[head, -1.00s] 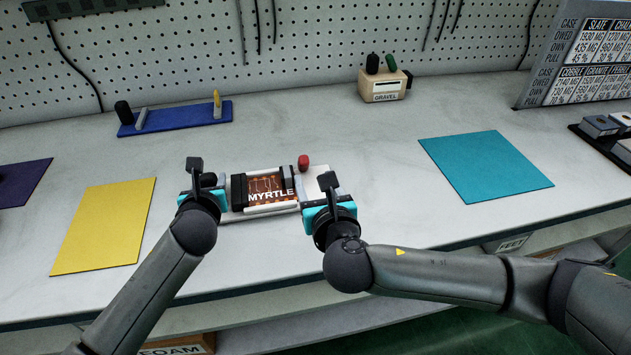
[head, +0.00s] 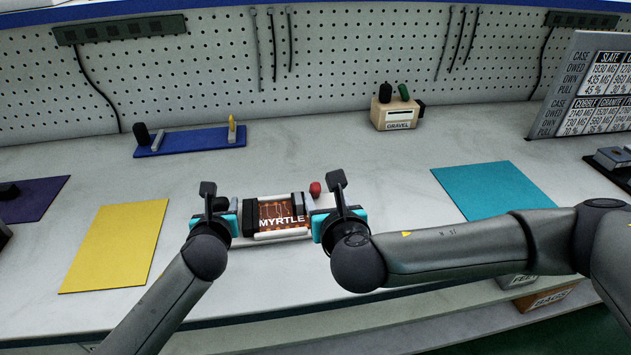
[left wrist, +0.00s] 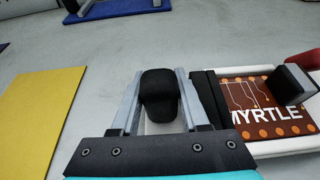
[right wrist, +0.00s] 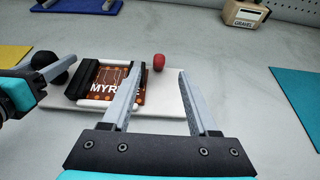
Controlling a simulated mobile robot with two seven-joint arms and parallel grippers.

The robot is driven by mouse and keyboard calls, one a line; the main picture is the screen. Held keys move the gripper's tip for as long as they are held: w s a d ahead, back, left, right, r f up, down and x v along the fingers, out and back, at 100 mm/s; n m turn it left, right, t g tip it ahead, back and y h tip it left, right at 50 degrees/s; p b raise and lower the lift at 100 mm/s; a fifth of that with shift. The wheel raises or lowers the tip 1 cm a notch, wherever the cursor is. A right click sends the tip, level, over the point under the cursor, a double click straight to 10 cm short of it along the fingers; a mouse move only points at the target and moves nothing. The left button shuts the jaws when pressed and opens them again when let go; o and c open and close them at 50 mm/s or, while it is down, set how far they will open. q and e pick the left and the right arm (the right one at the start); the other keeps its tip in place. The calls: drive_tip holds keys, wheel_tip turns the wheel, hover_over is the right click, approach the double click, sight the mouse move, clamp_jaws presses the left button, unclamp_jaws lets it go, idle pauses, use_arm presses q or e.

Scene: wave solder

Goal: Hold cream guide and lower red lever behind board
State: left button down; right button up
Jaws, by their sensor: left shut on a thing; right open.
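My left gripper (left wrist: 160,72) is shut on a black knob (left wrist: 160,98) beside the guide's left end. My right gripper (right wrist: 158,70) is open and empty by the guide's right end. In the right wrist view the red knob appears between its fingertips but farther off, untouched. My grippers partly hide the guide's ends in the head view.
A yellow mat (head: 115,245) lies to the left and a teal mat (head: 490,188) to the right. A blue holder (head: 195,142) and a GRAVEL box (head: 397,112) stand near the pegboard. The bench behind the guide is clear.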

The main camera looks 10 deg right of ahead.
sight(315, 182)
drive_tip(key=shift+x, duration=5.95)
clamp_jaws()
